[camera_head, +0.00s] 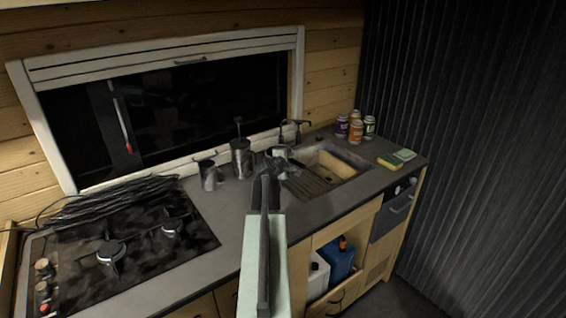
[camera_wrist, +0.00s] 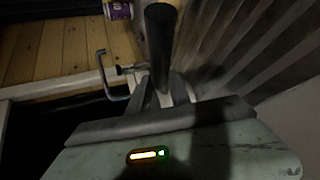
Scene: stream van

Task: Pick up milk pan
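My gripper (camera_head: 279,158) reaches over the counter, just left of the sink. In the wrist view a dark rod (camera_wrist: 162,45), like a handle, stands up between or just beyond the fingers (camera_wrist: 165,92). I cannot tell whether the fingers press on it, or whether it belongs to the milk pan. A dark shape sits against the gripper's left side in the head view, too blurred to name. A small grey metal vessel (camera_head: 211,177) stands on the counter further left; I cannot tell if it is the milk pan.
A metal press pot (camera_head: 241,160) stands close left of the gripper. The sink (camera_head: 335,168) and tap (camera_head: 297,127) are right of it. Several jars (camera_head: 356,131) stand in the back corner. A hob (camera_head: 120,245) and black cables (camera_head: 125,195) fill the left counter.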

